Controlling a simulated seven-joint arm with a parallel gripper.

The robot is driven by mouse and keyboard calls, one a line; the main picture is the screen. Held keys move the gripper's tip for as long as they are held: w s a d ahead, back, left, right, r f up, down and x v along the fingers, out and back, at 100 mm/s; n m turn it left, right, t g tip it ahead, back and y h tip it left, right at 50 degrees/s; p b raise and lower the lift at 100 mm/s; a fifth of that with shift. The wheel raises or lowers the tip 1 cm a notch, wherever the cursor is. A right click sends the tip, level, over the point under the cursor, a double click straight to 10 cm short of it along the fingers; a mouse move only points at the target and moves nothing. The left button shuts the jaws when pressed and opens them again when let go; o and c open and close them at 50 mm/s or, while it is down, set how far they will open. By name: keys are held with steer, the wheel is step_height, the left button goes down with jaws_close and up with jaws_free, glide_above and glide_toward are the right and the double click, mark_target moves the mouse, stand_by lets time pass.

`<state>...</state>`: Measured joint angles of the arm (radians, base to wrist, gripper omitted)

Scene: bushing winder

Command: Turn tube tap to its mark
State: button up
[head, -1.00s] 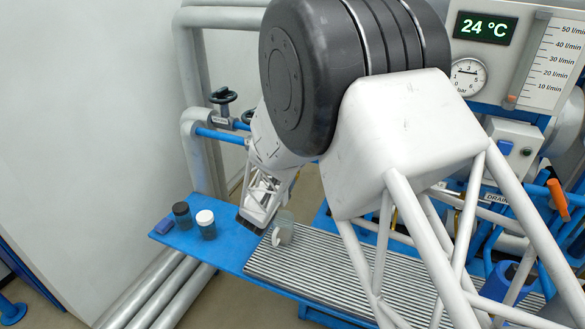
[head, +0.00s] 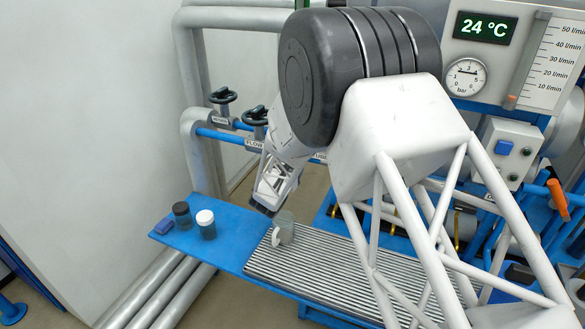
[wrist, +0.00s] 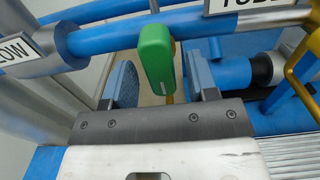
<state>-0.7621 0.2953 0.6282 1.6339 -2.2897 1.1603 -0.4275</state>
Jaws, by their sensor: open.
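The tap's green handle (wrist: 155,58) hangs roughly vertical below a blue pipe (wrist: 125,38) in the wrist view. A partly cut-off label (wrist: 258,5) reading "TUBE" stands at the upper right. My gripper (wrist: 162,82) is open, with one finger left of the handle and one to its right. The handle shows between them in the picture, apart from both; I cannot tell its depth between them. In the head view my gripper (head: 264,206) is beyond the mug, and my arm hides the tap. I cannot make out the mark.
A clear mug (head: 283,228) stands on the grey ribbed tray (head: 330,268). A white-capped jar (head: 206,224), a dark-capped jar (head: 182,215) and a blue block (head: 164,226) sit on the blue shelf (head: 228,250). A yellow pipe (wrist: 296,72) is right of my gripper.

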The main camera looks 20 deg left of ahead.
steer(key=shift+w, duration=0.25)
steer(key=shift+c, duration=0.4)
steer(key=c, duration=0.8)
steer(key=shift+c, duration=0.2)
